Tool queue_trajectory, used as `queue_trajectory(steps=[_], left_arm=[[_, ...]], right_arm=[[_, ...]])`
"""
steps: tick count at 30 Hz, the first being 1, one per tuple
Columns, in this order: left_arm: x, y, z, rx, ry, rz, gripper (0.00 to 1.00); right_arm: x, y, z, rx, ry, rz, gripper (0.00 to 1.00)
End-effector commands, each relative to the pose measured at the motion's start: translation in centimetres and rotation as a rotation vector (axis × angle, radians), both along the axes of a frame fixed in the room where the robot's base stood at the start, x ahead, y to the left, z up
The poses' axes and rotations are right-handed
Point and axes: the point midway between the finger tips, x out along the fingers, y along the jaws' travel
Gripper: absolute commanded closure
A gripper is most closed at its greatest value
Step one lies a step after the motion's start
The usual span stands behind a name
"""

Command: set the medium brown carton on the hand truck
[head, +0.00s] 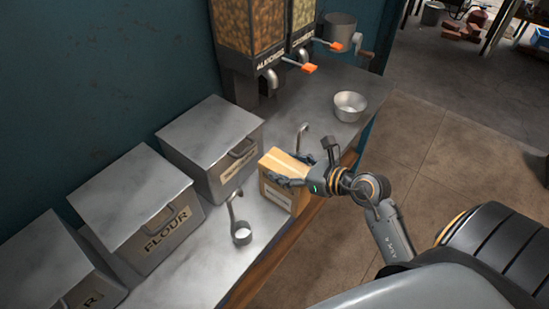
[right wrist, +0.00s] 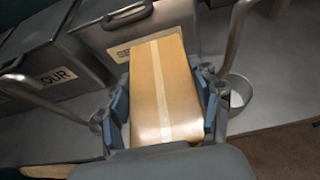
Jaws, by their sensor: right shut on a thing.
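The medium brown carton (head: 283,176) stands at the front edge of the metal counter in the head view. A strip of pale tape runs along its top and a white label is on its side. In the right wrist view the carton (right wrist: 160,90) lies between the blue finger pads. My right gripper (head: 294,179) is shut on the carton, reaching in from the right; in the right wrist view its fingers (right wrist: 162,122) touch or nearly touch both sides. Whether the carton rests on the counter or is slightly raised, I cannot tell. My left gripper and the hand truck are not in view.
Metal bins, one labelled FLOUR (head: 140,212), line the wall behind the counter (head: 185,275). A ladle (head: 241,232) lies left of the carton. A metal bowl (head: 349,105) and dispensers (head: 252,30) are farther back. The floor (head: 440,150) at right is open.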

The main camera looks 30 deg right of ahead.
Motion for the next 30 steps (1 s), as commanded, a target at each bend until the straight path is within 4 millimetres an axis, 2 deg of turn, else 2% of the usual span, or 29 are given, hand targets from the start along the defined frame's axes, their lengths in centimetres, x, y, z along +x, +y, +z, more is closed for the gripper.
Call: queue_trajectory(steps=[9, 12, 22, 23, 26, 30], left_arm=[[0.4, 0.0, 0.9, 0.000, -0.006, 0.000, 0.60], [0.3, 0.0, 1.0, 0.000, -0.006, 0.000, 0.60], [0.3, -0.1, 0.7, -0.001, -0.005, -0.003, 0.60], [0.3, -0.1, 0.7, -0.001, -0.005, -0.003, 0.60], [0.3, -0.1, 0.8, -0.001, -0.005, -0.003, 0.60], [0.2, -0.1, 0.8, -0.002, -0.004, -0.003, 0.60]], right_arm=[[4.0, 1.7, 0.3, 0.003, -0.004, 0.002, 0.99], [3.8, 1.6, -0.5, 0.002, 0.000, 0.000, 0.99], [3.7, 1.6, -0.8, 0.000, -0.002, 0.000, 0.99], [3.7, 1.6, -1.0, 0.000, 0.001, 0.001, 0.34], [3.7, 1.6, -0.9, 0.000, 0.001, 0.001, 0.14], [3.7, 1.6, -0.9, 0.000, 0.001, 0.001, 0.14]])
